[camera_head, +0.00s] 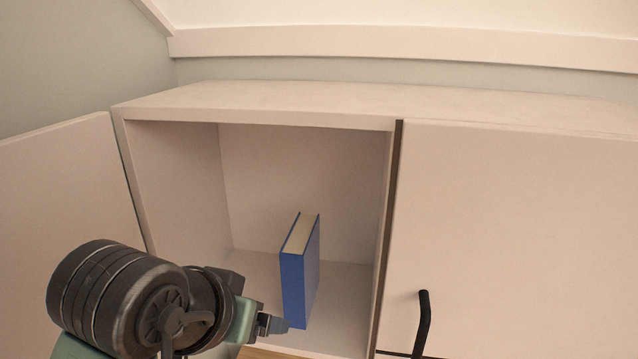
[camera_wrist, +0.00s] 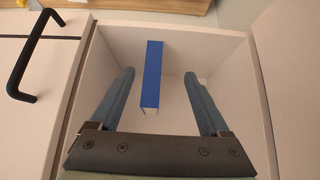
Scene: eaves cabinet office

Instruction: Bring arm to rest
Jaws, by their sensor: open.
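A blue book (camera_head: 293,290) with pale pages stands upright on the floor of the open left compartment of the cabinet (camera_head: 255,124). My gripper (camera_head: 283,325) is at the compartment's front, low and just left of the book in the head view; only one fingertip shows clearly there. In the wrist view my gripper (camera_wrist: 159,76) has its two fingers spread wide. The book (camera_wrist: 153,75) shows between and beyond them, with a gap on each side, and nothing is gripped.
The left cabinet door (camera_head: 60,190) stands open beside my arm. The right door (camera_head: 520,240) is shut, with a black bar handle (camera_head: 424,320) that sticks out. A sloped ceiling is above the cabinet top (camera_head: 300,98), which is bare.

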